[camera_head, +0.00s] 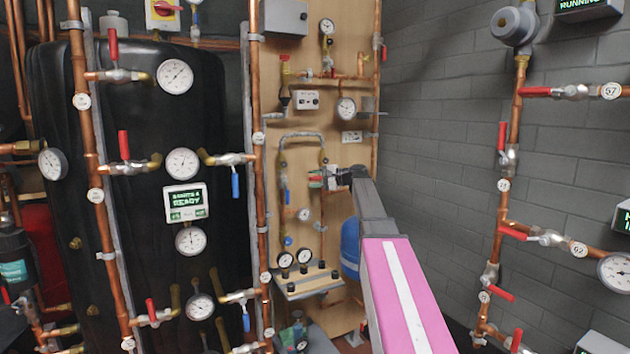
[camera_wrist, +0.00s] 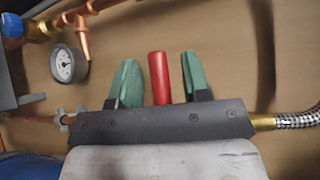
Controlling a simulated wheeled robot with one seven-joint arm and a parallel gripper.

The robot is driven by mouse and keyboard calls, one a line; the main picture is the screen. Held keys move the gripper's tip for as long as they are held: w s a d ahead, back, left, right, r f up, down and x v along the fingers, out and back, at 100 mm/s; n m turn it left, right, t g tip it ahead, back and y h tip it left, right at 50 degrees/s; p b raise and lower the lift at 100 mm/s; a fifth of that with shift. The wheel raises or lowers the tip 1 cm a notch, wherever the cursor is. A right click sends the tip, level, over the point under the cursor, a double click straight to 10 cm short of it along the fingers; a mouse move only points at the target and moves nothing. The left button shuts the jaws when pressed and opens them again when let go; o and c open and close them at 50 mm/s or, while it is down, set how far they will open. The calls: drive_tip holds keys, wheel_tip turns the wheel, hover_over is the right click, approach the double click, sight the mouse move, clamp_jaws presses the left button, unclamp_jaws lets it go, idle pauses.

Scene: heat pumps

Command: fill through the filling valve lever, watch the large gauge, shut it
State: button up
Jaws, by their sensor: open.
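A red lever handle (camera_wrist: 160,78) stands between the two green fingertips of my gripper (camera_wrist: 160,88) in the wrist view. The fingers are apart, with a gap on each side of the handle. The valve body is hidden behind the gripper. In the head view my gripper (camera_head: 319,179) is at the wooden board, below the braided hose (camera_head: 302,136). A small round gauge (camera_head: 304,214) sits lower left of it and also shows in the wrist view (camera_wrist: 68,63). A larger gauge (camera_head: 346,107) is higher on the board. Its needle is too small to read.
Two small gauges (camera_head: 285,259) sit at a shelf lower on the board. The braided hose (camera_wrist: 298,121) ends beside my gripper. A black tank (camera_head: 140,230) with copper pipes stands left; piping crosses the brick wall right.

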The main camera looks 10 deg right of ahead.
clamp_jaws()
drive_tip(key=shift+w+d+f+n+h, duration=0.1)
drive_tip(key=shift+d+f+n+h, duration=0.1)
drive_tip(key=shift+f+n+h, duration=0.6)
drive_tip(key=shift+w+d+f+n+h, duration=0.1)
drive_tip(key=shift+d+f+n+h, duration=0.25)
drive_tip(key=shift+h, duration=0.8)
drive_tip(key=shift+d+f+n+h, duration=0.1)
drive_tip(key=shift+f+n+h, duration=0.65)
drive_tip(key=shift+h, duration=0.2)
unclamp_jaws()
drive_tip(key=shift+d+r, duration=0.1)
